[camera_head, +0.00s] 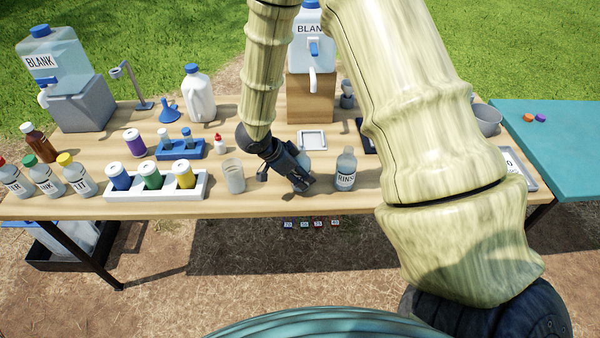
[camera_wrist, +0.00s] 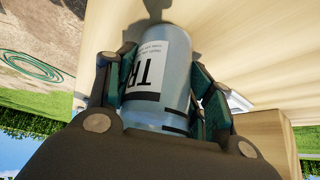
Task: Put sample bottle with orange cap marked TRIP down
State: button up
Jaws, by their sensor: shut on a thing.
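The sample bottle is clear, with a white label whose visible letters read "TR", and it fills the middle of the wrist view (camera_wrist: 160,75). The two finger pads press it from both sides. No orange cap shows on it in either view. In the head view my gripper (camera_head: 297,177) is over the front middle of the wooden table (camera_head: 330,203), and it mostly hides the bottle (camera_head: 304,161). The bottle is close to the tabletop; I cannot tell if it touches it.
The RINSE bottle (camera_head: 346,170) stands just right of my gripper, and a clear beaker (camera_head: 234,176) stands to its left. A white rack (camera_head: 155,190) with several colored-label containers is further left. A small white tray (camera_head: 312,140) lies behind. A teal table (camera_head: 565,160) holds an orange cap (camera_head: 541,117).

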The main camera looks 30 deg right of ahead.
jog(key=shift+f, duration=0.1)
jog(key=o, duration=1.3)
jog(key=v, duration=1.2)
jog(key=shift+a, duration=0.1)
